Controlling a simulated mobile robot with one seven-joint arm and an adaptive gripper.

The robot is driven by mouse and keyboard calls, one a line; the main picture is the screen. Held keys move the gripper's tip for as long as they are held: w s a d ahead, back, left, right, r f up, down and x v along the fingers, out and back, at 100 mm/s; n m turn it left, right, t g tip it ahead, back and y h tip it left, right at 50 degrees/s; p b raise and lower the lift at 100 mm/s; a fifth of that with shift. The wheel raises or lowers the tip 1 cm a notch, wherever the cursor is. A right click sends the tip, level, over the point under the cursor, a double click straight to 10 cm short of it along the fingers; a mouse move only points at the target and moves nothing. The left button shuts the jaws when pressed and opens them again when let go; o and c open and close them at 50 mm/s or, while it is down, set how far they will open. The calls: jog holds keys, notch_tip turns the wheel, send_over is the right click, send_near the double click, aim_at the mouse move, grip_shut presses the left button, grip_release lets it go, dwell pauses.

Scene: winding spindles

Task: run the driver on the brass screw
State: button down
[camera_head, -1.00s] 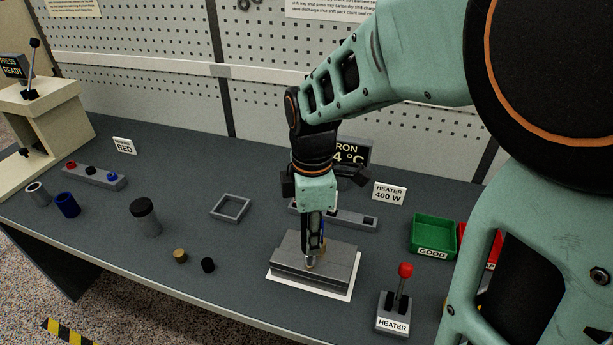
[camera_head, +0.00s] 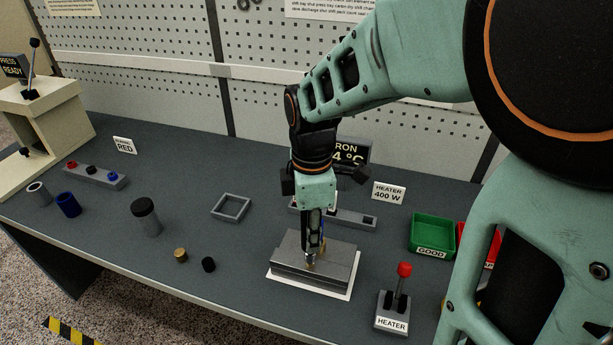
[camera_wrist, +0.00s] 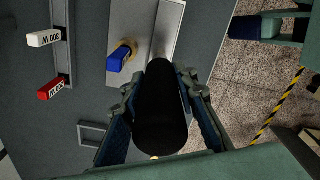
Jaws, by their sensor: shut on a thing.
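My gripper (camera_head: 313,252) points down over the grey two-step block (camera_head: 330,268), just right of the bench's middle. In the wrist view its fingers (camera_wrist: 160,108) are shut on a black cylindrical driver (camera_wrist: 160,85), seen nearly end-on. A small brass spot, seemingly the brass screw (camera_head: 310,267), shows at the driver's lower end against the block. I cannot tell whether the two touch, as the driver hides its own tip in the wrist view. A blue piece with a brass collar (camera_wrist: 121,58) sits on the block beside the driver.
A white card lies under the block. The heater lever (camera_head: 399,288) and green bin (camera_head: 433,235) stand to the right. A square frame (camera_head: 231,207), brass piece (camera_head: 180,255) and black piece (camera_head: 208,265) lie left. A heater rack (camera_head: 350,219) is behind.

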notch_tip(320, 180, up, 6)
jog(key=p, duration=0.4)
jog(key=shift+r+p, duration=0.15)
jog(key=shift+p, duration=0.2)
